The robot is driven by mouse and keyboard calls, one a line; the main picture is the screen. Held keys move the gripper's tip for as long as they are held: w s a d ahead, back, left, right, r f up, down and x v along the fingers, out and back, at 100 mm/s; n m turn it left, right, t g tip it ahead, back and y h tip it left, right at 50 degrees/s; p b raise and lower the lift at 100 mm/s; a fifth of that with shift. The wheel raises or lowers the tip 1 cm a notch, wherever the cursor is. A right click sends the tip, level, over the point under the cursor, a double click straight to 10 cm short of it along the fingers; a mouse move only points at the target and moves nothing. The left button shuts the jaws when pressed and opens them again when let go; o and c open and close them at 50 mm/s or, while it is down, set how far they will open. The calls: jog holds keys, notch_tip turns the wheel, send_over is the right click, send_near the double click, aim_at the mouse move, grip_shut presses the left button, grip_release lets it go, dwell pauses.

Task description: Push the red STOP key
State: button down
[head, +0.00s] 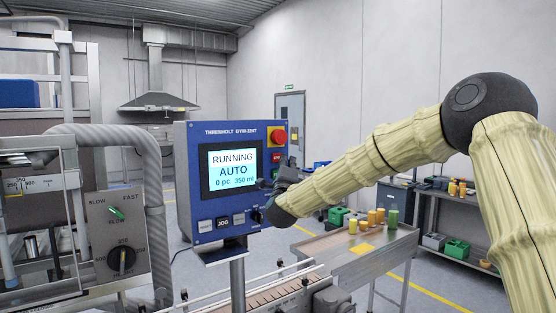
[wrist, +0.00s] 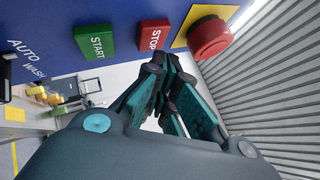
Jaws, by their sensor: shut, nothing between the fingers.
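The red STOP key (wrist: 153,34) is on the blue control panel (head: 196,146), between the green START key (wrist: 94,41) and the red mushroom button (wrist: 210,38) on its yellow plate. In the head view the STOP key (head: 277,156) shows just below the mushroom button (head: 278,136). My gripper (wrist: 165,62) is shut and empty. Its fingertips point at the panel close to the STOP key and cover a little of its lower edge in the wrist view. I cannot tell whether they touch it. In the head view my gripper (head: 277,178) hides the START key. The screen (head: 232,169) reads RUNNING, AUTO, 0 pc, 350 ml.
Lower keys and a black knob (head: 257,217) sit under the screen. A conveyor (head: 270,290) runs below the panel. A table (head: 340,258) with yellow and green containers stands to the right. The filler's dial box (head: 116,236) is at the left.

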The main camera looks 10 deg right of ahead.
jog(key=shift+w+a+b, duration=0.3)
jog(key=shift+w+b, duration=0.45)
dwell(0.9)
jog(key=shift+s+f, duration=0.1)
jog(key=shift+s, duration=0.05)
jog(key=shift+s+d+b, duration=0.3)
jog(key=shift+s+b, duration=0.35)
jog(key=shift+b, duration=0.1)
jog(key=s+b, duration=0.1)
jog(key=s+d+b, duration=0.1)
jog(key=s, duration=0.1)
jog(key=s+b, duration=0.1)
jog(key=shift+s+d, duration=0.35)
dwell(0.4)
dwell(0.4)
